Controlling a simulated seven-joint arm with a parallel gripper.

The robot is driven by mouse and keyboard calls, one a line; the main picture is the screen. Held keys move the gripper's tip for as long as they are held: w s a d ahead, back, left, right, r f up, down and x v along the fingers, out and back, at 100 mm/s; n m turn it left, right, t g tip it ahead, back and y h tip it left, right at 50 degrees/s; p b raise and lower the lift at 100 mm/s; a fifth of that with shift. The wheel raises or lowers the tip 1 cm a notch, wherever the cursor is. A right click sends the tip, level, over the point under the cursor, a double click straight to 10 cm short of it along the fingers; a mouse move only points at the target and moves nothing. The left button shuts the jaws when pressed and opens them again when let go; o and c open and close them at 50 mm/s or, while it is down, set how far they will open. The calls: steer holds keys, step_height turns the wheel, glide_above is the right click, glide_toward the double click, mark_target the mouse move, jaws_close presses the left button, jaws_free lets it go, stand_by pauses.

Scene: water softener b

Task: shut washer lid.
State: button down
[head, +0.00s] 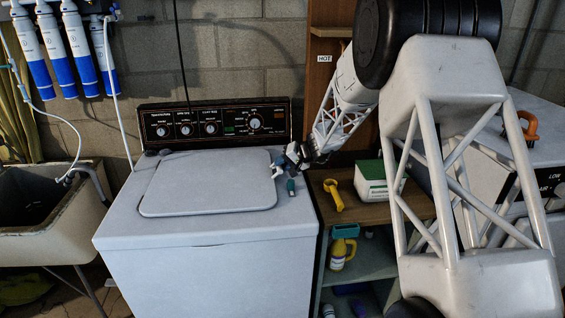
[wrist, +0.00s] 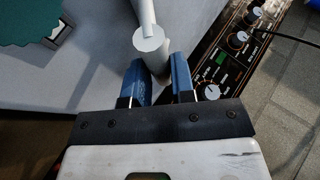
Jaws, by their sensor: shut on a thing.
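The white washer (head: 210,275) stands in the middle of the head view. Its lid (head: 205,188) lies flat, looking level with the top; I cannot tell whether a thin gap is left at its edge. My gripper (head: 280,166) is at the lid's right edge, toward the back. In the wrist view my gripper's blue fingers (wrist: 158,62) are shut on a white round post, the lid handle (wrist: 150,42). The lower end of the handle is hidden between the fingers.
The washer's black control panel (head: 215,122) runs along the back, close to my gripper, and shows in the wrist view (wrist: 225,65). A shelf with a yellow tool (head: 334,195) and a green-white box (head: 374,180) stands right. A sink (head: 45,215) is left.

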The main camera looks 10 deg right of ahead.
steer(key=shift+s+d+f, duration=0.15)
steer(key=shift+s+f, duration=0.05)
steer(key=shift+f, duration=0.6)
steer(key=c, duration=1)
jaws_free()
steer(key=shift+f, duration=0.15)
steer(key=shift+s+d+r, duration=0.25)
steer(key=shift+d+r, duration=0.25)
steer(key=shift+r, duration=0.2)
steer(key=shift+v, duration=3.25)
steer(key=shift+w+r, duration=0.1)
steer(key=shift+r, duration=0.05)
steer(key=s+a+r+n+g+h, duration=0.15)
steer(key=s+r, duration=0.45)
steer(key=s, duration=0.7)
steer(key=s+a+r+g+h, duration=0.15)
steer(key=s+r, duration=0.45)
steer(key=s, duration=0.7)
steer(key=s+d+h, duration=0.1)
steer(key=s+h, duration=0.1)
steer(key=s, duration=0.7)
steer(key=s+d+h, duration=0.1)
steer(key=s+h, duration=0.1)
steer(key=s, duration=0.8)
steer(key=s+d+h, duration=0.2)
steer(key=s, duration=0.7)
steer(key=shift+s+r+h, duration=0.2)
steer(key=shift+s+h, duration=0.1)
